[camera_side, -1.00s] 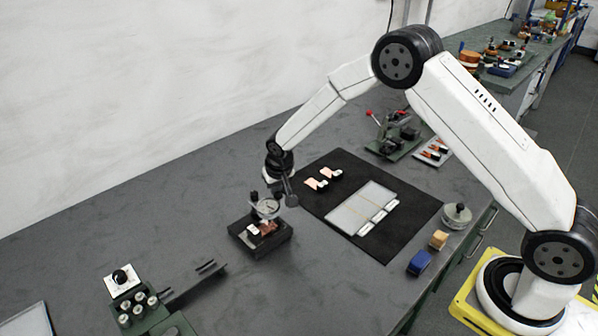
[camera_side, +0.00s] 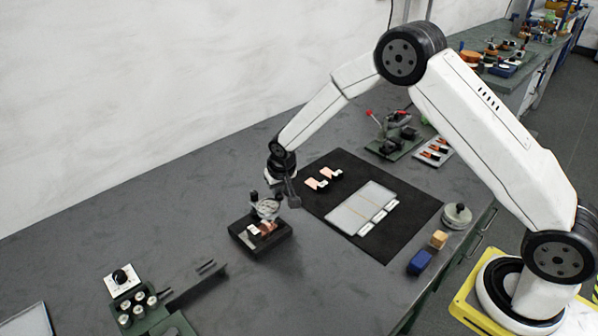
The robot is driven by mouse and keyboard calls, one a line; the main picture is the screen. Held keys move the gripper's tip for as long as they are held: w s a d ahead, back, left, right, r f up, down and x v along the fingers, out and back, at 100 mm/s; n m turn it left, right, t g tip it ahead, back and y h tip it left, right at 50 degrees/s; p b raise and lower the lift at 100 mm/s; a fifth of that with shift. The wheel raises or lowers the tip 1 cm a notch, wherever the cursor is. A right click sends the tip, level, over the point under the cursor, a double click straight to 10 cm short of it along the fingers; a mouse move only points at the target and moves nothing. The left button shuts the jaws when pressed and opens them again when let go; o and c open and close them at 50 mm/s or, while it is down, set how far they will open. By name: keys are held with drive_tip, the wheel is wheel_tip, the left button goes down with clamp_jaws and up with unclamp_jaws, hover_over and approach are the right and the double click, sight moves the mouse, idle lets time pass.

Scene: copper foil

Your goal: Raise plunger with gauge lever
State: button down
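The dial gauge (camera_side: 267,207) stands on a black base (camera_side: 247,240) on the grey bench, left of the black mat. A small copper foil piece (camera_side: 267,228) with a white tag lies on the base under the dial. The lever and plunger are too small to make out. My gripper (camera_side: 292,199) is at the gauge's upper right side, very close to it. I cannot tell whether it touches the lever. Its fingers are small and dark here, and their opening does not show.
The black mat (camera_side: 400,236) holds a pale tray (camera_side: 350,213) and two tagged foil pieces (camera_side: 316,184). A blue block (camera_side: 419,262), a tan block (camera_side: 438,240) and a round metal weight (camera_side: 456,216) sit near the right edge. A green fixture (camera_side: 392,137) stands behind.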

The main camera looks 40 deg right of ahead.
drive_tip(key=shift+w+d+f, duration=0.25)
drive_tip(key=shift+w, duration=0.25)
drive_tip(key=shift+w+d+f, duration=0.25)
drive_tip(key=shift+w+d, duration=0.05)
drive_tip(key=shift+w, duration=0.25)
drive_tip(key=shift+w+d+f, duration=0.25)
drive_tip(key=shift+w, duration=0.25)
drive_tip(key=shift+w+r, duration=0.1)
drive_tip(key=shift+r, duration=0.15)
drive_tip(key=v, duration=0.9)
drive_tip(key=shift+a+r, duration=0.3)
drive_tip(key=s+d+r+n, duration=0.1)
drive_tip(key=s, duration=1.3)
drive_tip(key=s+d+r+n, duration=0.1)
drive_tip(key=s+n, duration=0.1)
drive_tip(key=s, duration=1.2)
drive_tip(key=shift+r+g+y, duration=0.3)
drive_tip(key=shift+r+y, duration=0.1)
